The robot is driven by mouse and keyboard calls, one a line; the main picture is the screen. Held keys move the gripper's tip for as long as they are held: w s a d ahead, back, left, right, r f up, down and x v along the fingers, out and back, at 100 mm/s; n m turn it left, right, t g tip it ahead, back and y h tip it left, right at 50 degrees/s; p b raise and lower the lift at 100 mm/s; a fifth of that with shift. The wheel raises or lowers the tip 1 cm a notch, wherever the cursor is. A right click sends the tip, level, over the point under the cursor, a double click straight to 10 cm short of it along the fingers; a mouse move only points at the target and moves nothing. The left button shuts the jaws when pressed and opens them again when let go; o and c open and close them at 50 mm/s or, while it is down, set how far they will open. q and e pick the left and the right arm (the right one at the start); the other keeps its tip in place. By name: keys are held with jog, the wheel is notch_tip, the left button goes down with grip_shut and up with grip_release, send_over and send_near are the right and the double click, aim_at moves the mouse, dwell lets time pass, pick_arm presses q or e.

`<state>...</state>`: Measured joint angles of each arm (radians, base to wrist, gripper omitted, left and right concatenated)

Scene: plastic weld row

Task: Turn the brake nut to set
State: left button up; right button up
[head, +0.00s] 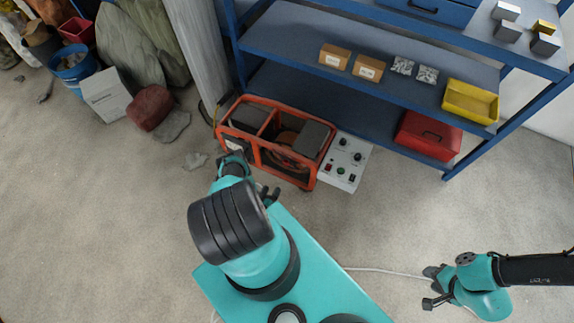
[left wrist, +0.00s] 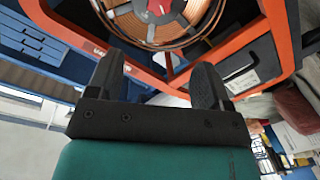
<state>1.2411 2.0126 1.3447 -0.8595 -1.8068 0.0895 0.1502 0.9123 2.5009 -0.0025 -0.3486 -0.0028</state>
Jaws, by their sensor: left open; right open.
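An orange-framed machine (head: 262,150) stands on the floor below the shelf. A spool of copper wire (left wrist: 205,22) shows inside its orange frame in the left wrist view. At the spool's middle, cut by the top picture edge, is a grey hub with a red part (left wrist: 160,7), which looks like the brake nut. My left gripper (head: 252,174) is at the machine's near left side; in the left wrist view its fingers (left wrist: 157,82) are spread and empty, apart from the hub. My right gripper (head: 431,287) is open and empty over bare floor at lower right.
A pale control panel (head: 343,162) with knobs adjoins the machine's right side. A blue shelf (head: 370,52) behind holds boxes, a yellow bin (head: 470,101) and a red case (head: 427,137). Rocks and a red-brown lump (head: 150,107) lie at left. Floor between the grippers has a thin cable.

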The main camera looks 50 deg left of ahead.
aim_at(285, 163)
pick_arm(q)
jog(key=m, duration=0.3)
jog(key=s+m+t, duration=0.1)
jog(key=m, duration=0.1)
jog(key=shift+a+f+h, duration=0.2)
jog(key=shift+f+h, duration=0.1)
jog(key=shift+w, duration=0.1)
jog(key=x, duration=1.7)
jog(key=shift+a, duration=0.1)
jog(key=c, duration=0.9)
